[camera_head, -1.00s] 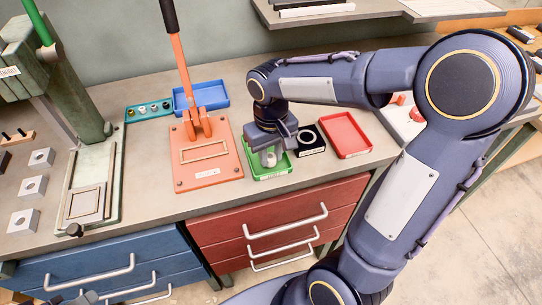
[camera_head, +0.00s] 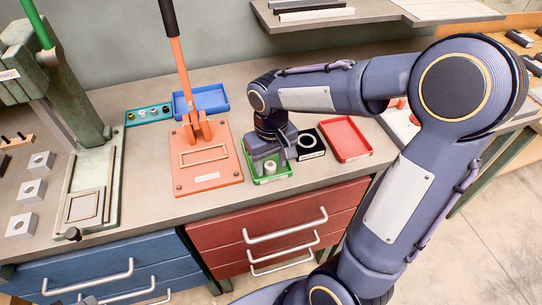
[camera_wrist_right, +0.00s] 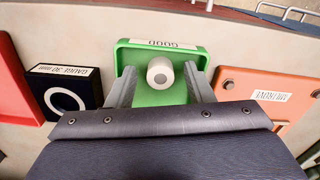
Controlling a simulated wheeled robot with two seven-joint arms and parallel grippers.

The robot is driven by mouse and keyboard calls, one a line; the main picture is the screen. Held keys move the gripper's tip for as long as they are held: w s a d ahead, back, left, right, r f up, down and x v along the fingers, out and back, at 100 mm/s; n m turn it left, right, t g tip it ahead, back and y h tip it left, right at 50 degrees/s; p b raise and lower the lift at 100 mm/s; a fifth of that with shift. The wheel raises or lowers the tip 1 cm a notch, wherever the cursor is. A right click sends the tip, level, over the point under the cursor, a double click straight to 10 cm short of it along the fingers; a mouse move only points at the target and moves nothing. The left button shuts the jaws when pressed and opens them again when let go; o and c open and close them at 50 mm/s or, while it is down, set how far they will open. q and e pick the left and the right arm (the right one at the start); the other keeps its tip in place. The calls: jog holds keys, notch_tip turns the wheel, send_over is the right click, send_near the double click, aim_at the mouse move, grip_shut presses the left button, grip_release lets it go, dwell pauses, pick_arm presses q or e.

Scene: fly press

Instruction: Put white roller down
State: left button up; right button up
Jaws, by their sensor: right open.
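The white roller (camera_head: 270,168) stands in the green tray (camera_head: 284,172) on the bench. In the right wrist view the white roller (camera_wrist_right: 160,72) shows its round end with a grey centre, inside the green tray (camera_wrist_right: 150,98) labelled GOOD. My right gripper (camera_head: 272,156) is over the tray. In the right wrist view its two fingers (camera_wrist_right: 160,88) are spread, one to each side of the roller, with gaps between them and it.
A black gauge block (camera_head: 306,143) with a ring stands right of the green tray, with a red tray (camera_head: 347,139) beyond it. An orange lever press (camera_head: 207,176) is on the left. A blue tray (camera_head: 201,100) and teal holder (camera_head: 149,115) lie behind.

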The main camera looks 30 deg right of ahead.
aim_at(271, 166)
notch_tip(271, 166, up, 12)
jog(key=p, duration=0.1)
jog(key=s+a+f+t+y, duration=0.1)
jog(key=s+f+t+y, duration=0.1)
jog(key=s, duration=0.5)
jog(key=s+a+f+m+t+y, duration=0.1)
jog(key=s+a+f+t, duration=0.1)
jog(key=s, duration=0.5)
jog(key=shift+s+a+f+t+y, duration=0.3)
jog(key=shift+f+t+y, duration=0.1)
jog(key=shift+f+t, duration=0.35)
